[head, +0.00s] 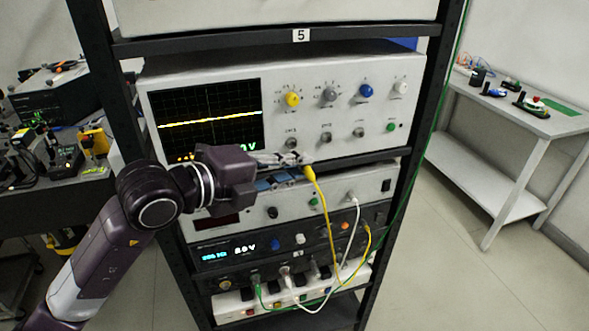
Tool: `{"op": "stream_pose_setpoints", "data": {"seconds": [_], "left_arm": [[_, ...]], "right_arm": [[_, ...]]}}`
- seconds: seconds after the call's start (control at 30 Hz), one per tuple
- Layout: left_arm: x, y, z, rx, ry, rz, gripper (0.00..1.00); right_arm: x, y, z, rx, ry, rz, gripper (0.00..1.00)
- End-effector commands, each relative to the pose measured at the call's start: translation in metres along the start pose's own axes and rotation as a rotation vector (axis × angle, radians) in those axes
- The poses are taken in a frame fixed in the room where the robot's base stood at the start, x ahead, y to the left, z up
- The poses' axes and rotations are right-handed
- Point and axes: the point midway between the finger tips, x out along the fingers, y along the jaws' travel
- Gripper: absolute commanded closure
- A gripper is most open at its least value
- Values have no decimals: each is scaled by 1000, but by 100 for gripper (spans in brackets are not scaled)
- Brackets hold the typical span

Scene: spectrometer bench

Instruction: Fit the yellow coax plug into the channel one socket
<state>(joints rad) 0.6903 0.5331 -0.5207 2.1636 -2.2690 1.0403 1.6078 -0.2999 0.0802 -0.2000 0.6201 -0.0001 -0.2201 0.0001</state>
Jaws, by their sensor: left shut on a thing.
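The yellow coax plug (309,172) is at the fingertips of my left gripper (298,159), which is shut on it. Its yellow cable hangs down in front of the lower instruments. The plug is just below and right of the leftmost front socket (291,143) of the oscilloscope (230,110), under the yellow knob (292,99). This looks like the channel one socket; its label is too small to read. The plug looks apart from the socket, though depth is hard to judge. My right gripper is not in view.
Two more sockets (326,138) sit right of the first. Below are a grey instrument (340,190), a dark supply (215,257) and a power strip (235,308) with several cables. Dark rack posts (425,110) stand either side. A side table (540,122) is at right, beyond clear floor.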

Motion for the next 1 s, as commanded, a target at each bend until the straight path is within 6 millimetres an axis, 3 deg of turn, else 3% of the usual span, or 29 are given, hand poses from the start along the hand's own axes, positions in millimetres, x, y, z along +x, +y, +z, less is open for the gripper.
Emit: {"op": "stream_pose_setpoints", "data": {"seconds": [0.63, 1.0], "left_arm": [[16, 0, 39, -2, -1, -1, 100], [18, 0, 45, -1, 0, -1, 100]], "right_arm": [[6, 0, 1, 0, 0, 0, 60], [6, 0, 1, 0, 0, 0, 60]]}}
